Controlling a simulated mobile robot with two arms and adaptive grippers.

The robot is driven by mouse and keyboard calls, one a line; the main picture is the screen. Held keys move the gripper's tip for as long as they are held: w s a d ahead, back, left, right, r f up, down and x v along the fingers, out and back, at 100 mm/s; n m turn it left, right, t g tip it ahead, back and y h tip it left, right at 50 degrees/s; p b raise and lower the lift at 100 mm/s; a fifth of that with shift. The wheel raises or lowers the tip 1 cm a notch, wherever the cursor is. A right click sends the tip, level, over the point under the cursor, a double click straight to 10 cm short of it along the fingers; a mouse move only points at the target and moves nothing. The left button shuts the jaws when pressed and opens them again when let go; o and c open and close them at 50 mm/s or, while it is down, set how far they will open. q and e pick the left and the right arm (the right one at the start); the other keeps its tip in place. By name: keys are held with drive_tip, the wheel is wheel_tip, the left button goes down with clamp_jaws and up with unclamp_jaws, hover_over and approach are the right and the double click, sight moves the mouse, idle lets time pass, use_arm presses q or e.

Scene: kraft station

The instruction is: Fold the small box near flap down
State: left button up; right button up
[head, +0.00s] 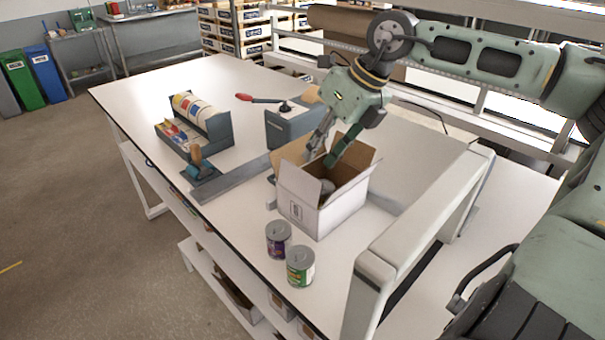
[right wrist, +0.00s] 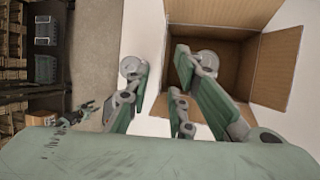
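The small box (head: 330,213) stands on the table, white outside and brown inside, with its top open. It also shows in the right wrist view (right wrist: 240,65). Brown flaps show at the right (head: 358,156) and the back left (head: 292,151). A round grey-topped can (head: 327,187) is inside the box. My right gripper (head: 318,159) is open and empty, fingers pointing down at the box's back-left part. In the right wrist view, one finger overlaps the opening, another the table. Contact is unclear. My left gripper (right wrist: 85,113) seems to show small, its state unclear.
Two cans, purple (head: 278,238) and green (head: 300,266), stand in front of the box near the table edge. A grey device with a red-handled lever (head: 285,122) stands behind it, and a label-roll holder (head: 198,122) at the left. A white frame (head: 420,235) rises at the right.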

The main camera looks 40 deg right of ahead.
sight(302, 172)
drive_tip(key=p+x, duration=0.1)
drive_tip(key=x, duration=0.5)
drive_tip(key=shift+d+f, duration=0.1)
drive_tip(key=shift+f, duration=0.2)
drive_tip(key=shift+w+f+p, duration=0.3)
drive_tip(key=shift+w+f, duration=0.2)
drive_tip(key=shift+f, duration=0.25)
use_arm(q)
drive_tip(key=shift+w+r, duration=0.2)
drive_tip(key=shift+r, duration=0.35)
use_arm(e)
drive_tip(key=shift+c, duration=0.4)
use_arm(q)
drive_tip(key=shift+d, duration=0.1)
use_arm(e)
clamp_jaws()
use_arm(q)
drive_tip(key=shift+s, duration=0.1)
